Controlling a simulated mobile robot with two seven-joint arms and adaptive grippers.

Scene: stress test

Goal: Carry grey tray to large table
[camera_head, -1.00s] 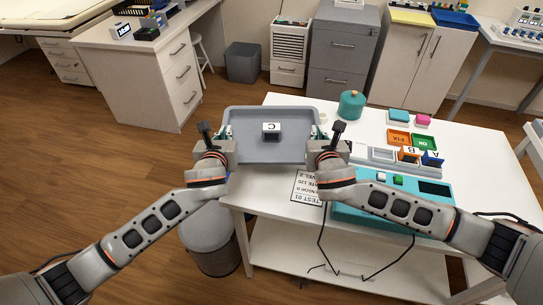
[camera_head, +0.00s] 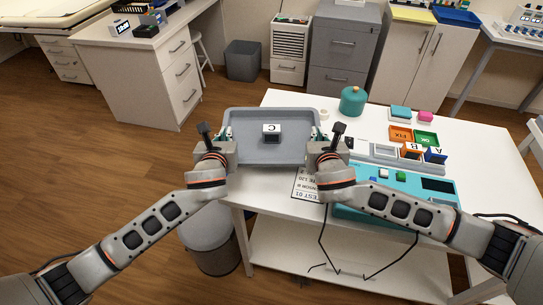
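The grey tray (camera_head: 245,125) is held level in front of me, over the left end of a white table (camera_head: 480,160). A small block marked C (camera_head: 271,134) sits in the tray's middle. My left gripper (camera_head: 222,140) is at the tray's left edge and my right gripper (camera_head: 321,140) is at its right edge. Both seem shut on the tray's sides, though the fingertips are small and partly hidden by the gripper bodies. Which piece of furniture is the large table is not marked.
The white table also holds a teal device (camera_head: 395,183), a green pot (camera_head: 352,101), coloured trays and a printed sheet (camera_head: 308,186). A white desk (camera_head: 150,65) and cabinets stand behind. Wooden floor at left is clear.

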